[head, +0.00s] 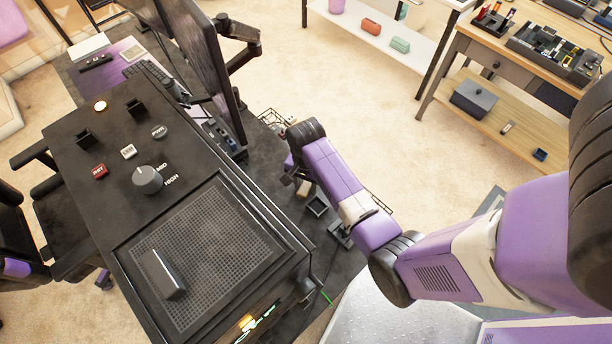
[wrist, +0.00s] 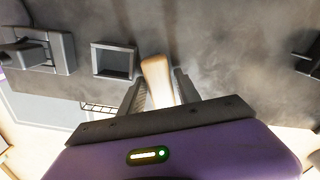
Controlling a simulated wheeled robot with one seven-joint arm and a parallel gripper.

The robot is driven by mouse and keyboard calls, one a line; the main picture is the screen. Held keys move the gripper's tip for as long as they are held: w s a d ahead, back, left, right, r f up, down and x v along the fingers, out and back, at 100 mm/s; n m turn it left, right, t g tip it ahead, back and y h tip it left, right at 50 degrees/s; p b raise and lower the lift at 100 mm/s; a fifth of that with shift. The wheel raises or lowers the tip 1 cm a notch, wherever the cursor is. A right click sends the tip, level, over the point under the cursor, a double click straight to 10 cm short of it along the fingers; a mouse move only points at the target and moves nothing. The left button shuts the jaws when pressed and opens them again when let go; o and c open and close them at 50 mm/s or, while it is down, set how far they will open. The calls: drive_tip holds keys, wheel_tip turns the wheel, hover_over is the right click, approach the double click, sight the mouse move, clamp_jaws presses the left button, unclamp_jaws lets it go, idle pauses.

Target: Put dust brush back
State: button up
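The dust brush shows as a light wooden handle (wrist: 157,80) between the two fingers of my gripper (wrist: 160,88) in the wrist view. The fingers lie close along both sides of the handle and appear shut on it; the bristles are hidden. In the head view a small tan part of it (head: 304,189) shows beside my gripper (head: 297,181), low over the dark desk (head: 352,262). A square, open-topped dark holder (wrist: 115,61) sits left of the handle in the wrist view and also shows in the head view (head: 317,206). It looks empty.
A black box with knobs and a mesh panel (head: 205,260) fills the left of the head view. Monitors (head: 207,60) stand behind it. Another dark fixture (wrist: 40,52) is left of the holder. A wooden bench (head: 480,55) stands far right, with open floor between.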

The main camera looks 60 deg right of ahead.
wheel_tip(320, 180, up, 11)
drive_tip(key=n+t+h, duration=0.3)
drive_tip(key=n+t, duration=0.4)
drive_tip(key=n, duration=0.3)
approach(306, 185)
drive_tip(key=s+r, duration=0.1)
drive_tip(key=s, duration=0.2)
drive_tip(key=s+a+r+n+t+y, duration=0.1)
drive_tip(key=s+a+r+n+t, duration=0.2)
drive_tip(key=a+r, duration=0.5)
drive_tip(key=s+a+r+n+t+y, duration=0.2)
drive_tip(key=s+a+r+t, duration=0.3)
drive_tip(key=r, duration=0.8)
drive_tip(key=s+a+n, duration=0.1)
drive_tip(key=a, duration=0.2)
drive_tip(key=shift+s+r+n, duration=0.25)
drive_tip(key=shift+s+n, duration=0.15)
drive_tip(key=shift+a+f+b, duration=0.1)
drive_tip(key=shift+f+b, duration=0.05)
drive_tip(key=shift+b, duration=0.15)
